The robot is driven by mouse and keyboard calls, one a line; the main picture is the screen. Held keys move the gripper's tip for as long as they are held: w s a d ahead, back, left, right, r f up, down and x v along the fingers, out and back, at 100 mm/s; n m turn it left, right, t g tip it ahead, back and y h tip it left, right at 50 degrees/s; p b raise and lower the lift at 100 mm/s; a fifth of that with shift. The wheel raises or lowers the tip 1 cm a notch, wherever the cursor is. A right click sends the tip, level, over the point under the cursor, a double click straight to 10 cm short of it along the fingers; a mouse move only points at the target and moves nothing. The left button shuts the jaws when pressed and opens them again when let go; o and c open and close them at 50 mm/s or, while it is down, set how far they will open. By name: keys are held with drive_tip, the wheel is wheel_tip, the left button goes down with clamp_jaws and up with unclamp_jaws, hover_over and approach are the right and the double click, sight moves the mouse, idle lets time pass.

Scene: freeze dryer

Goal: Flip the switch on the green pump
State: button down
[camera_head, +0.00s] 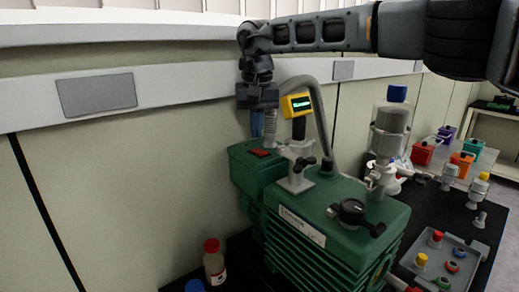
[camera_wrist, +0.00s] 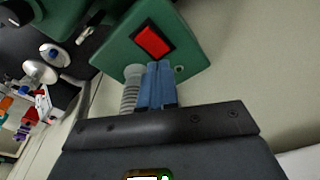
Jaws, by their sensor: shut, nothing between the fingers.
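The green pump (camera_head: 335,235) stands on a black surface in the middle of the head view. Its red switch (camera_head: 260,153) sits on top of the green box at the pump's back left. In the wrist view the red switch (camera_wrist: 152,41) lies in a black frame on the green plate, just beyond the fingertips. My gripper (camera_head: 257,135) points down above the switch box. Its blue fingers (camera_wrist: 157,66) are shut together and empty. Whether the tips touch the switch cannot be told.
A grey hose and a yellow gauge (camera_head: 296,104) rise right beside my gripper. The wall is close behind the pump. A bottle with a red cap (camera_head: 214,262) stands at the front left. A grey tray (camera_head: 447,262) and a blue-capped vessel (camera_head: 391,125) stand to the right.

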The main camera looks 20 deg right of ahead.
sight(256, 149)
drive_tip(key=shift+r, duration=1.9)
